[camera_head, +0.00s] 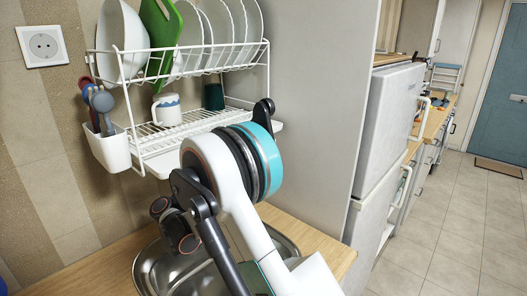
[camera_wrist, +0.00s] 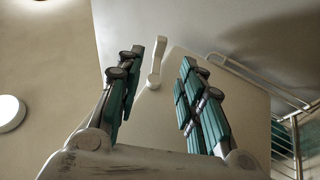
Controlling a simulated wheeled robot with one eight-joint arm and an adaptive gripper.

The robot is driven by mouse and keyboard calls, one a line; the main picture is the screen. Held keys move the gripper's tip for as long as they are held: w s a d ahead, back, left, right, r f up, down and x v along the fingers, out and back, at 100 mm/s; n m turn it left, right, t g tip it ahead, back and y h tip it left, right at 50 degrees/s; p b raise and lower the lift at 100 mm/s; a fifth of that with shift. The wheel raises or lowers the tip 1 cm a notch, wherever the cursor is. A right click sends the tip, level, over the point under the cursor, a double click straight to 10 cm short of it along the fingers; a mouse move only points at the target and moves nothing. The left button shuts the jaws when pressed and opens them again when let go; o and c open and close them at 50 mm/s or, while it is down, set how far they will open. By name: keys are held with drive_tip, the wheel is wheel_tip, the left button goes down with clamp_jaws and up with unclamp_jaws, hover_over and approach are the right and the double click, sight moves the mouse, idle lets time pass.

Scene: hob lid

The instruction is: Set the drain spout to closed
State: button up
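A small pale lever-like spout (camera_wrist: 156,62) shows in the wrist view on the light panel (camera_wrist: 240,98), which looks like the underside of the rack's drip tray. The spout's long part points up in that picture, with a rounded lower end. I cannot tell whether this is its open or closed setting. My gripper (camera_wrist: 172,62) is open, its two teal-padded fingers apart; the spout appears between them, near the left fingertip. No contact is visible. In the head view, the drip tray (camera_head: 158,165) shows under the dish rack, and my arm hides much of the area below it; the spout is not visible there.
A white wire dish rack (camera_head: 215,62) holds plates, a green board (camera_head: 160,35) and a mug (camera_head: 167,109). A utensil holder (camera_head: 108,150) hangs at its left. A steel sink (camera_head: 150,270) lies below. A tall grey panel (camera_head: 315,90) stands to the right.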

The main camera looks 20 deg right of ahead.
drive_tip(key=b+x, duration=0.2)
drive_tip(key=x, duration=0.7)
drive_tip(key=shift+d, duration=0.1)
clamp_jaws()
